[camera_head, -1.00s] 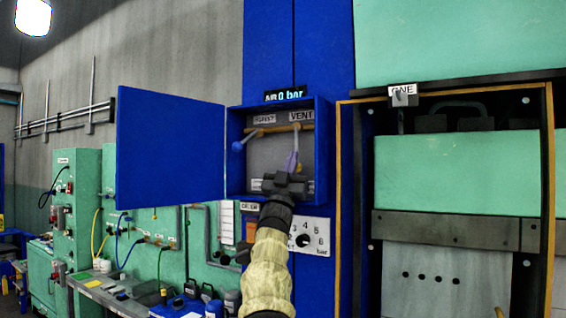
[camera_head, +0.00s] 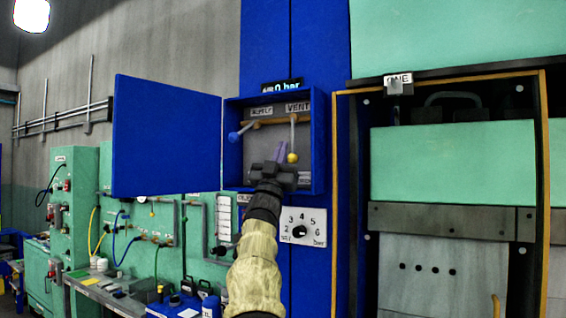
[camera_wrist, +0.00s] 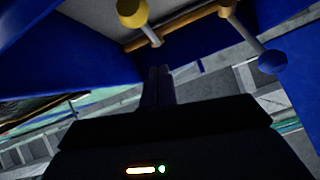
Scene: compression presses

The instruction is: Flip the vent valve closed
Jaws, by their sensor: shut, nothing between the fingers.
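The vent valve lever (camera_head: 293,135) hangs straight down from the brass pipe under the VENT label, with a yellow ball knob (camera_head: 292,157) at its lower end. The yellow knob also shows at the top left of the wrist view (camera_wrist: 132,12). The supply lever's blue knob (camera_head: 233,137) slants down to the left; it is at the right in the wrist view (camera_wrist: 272,62). My gripper (camera_head: 280,150) is shut and empty inside the box opening, its fingertips just left of the yellow knob. In the wrist view the closed fingers (camera_wrist: 159,75) lie between the two knobs, apart from both.
The blue valve box (camera_head: 319,140) has walls close around my gripper. Its door (camera_head: 168,135) stands open to the left. A pressure dial plate (camera_head: 303,226) is below right. The press (camera_head: 450,165) stands to the right.

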